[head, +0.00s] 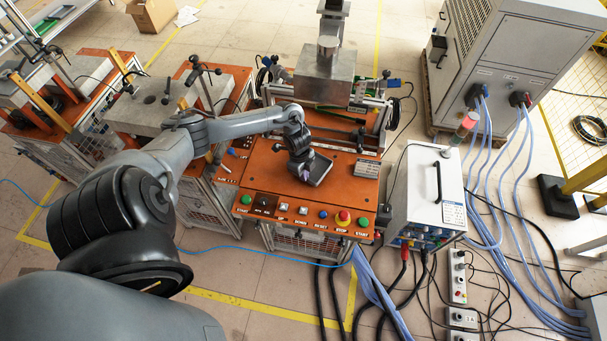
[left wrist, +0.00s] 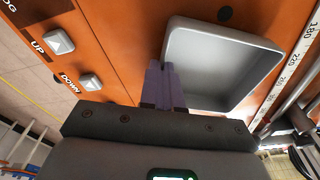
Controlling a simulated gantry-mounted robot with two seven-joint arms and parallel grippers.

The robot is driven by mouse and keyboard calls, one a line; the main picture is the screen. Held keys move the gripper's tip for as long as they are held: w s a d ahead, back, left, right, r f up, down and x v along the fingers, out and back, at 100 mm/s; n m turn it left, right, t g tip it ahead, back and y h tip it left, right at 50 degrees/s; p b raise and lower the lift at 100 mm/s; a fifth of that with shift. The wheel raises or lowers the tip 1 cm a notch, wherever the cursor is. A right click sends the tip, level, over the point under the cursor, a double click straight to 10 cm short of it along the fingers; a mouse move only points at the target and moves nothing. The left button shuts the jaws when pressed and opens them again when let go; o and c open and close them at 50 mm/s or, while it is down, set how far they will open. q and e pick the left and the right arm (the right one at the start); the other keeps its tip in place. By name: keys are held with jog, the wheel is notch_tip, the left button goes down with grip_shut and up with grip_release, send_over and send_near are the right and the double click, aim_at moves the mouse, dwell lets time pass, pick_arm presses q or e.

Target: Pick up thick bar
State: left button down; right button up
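I cannot make out the thick bar in either view. My left gripper (head: 305,175) is low over the orange worktop, at the left edge of a small grey tray (head: 320,170). In the left wrist view, its two purple fingers (left wrist: 164,85) lie side by side with no clear gap and nothing visible between them. The tray (left wrist: 225,65) is just right of the fingertips, and its visible inside looks empty. Whether the fingers touch the tray is unclear. My right gripper is not in view.
The orange worktop (head: 345,193) carries a front row of buttons, including a red stop button (head: 343,216). A metal block (head: 325,75) stands behind. A white power unit (head: 425,190) with cables is at the right. Orange-topped stations (head: 225,100) stand left, under my arm.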

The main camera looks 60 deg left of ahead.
pick_arm(q)
jog(key=shift+f, duration=0.2)
jog(key=shift+f, duration=0.1)
jog(key=c, duration=1.8)
grip_release()
jog(key=o, duration=0.4)
jog(key=shift+o, duration=0.2)
